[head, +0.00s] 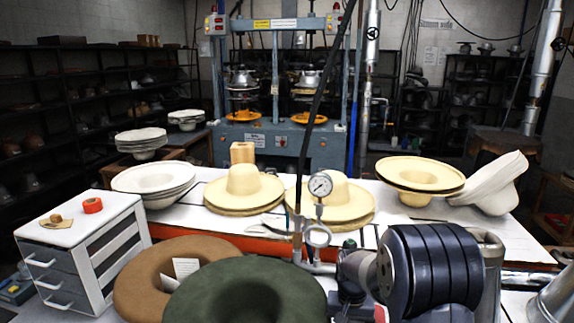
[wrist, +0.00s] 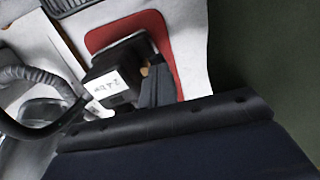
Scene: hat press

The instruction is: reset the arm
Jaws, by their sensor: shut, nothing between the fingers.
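My arm shows at the lower right of the head view, with a black ribbed part and silver joints, in front of the table (head: 250,228). Its gripper fingers cannot be made out there. In the wrist view a large dark blue surface with a black edge fills the bottom. I cannot make out any fingertips in that view either. A black box with a white label (wrist: 111,83) shows there, partly over a red patch (wrist: 151,24) on a pale surface.
Straw hats (head: 243,188) and pale hat stacks (head: 155,178) cover the table. A pressure gauge (head: 320,185) stands close to my arm. Brown (head: 135,283) and green (head: 200,290) hats lie in front, beside white drawers (head: 92,270). The hat press (head: 283,140) stands behind.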

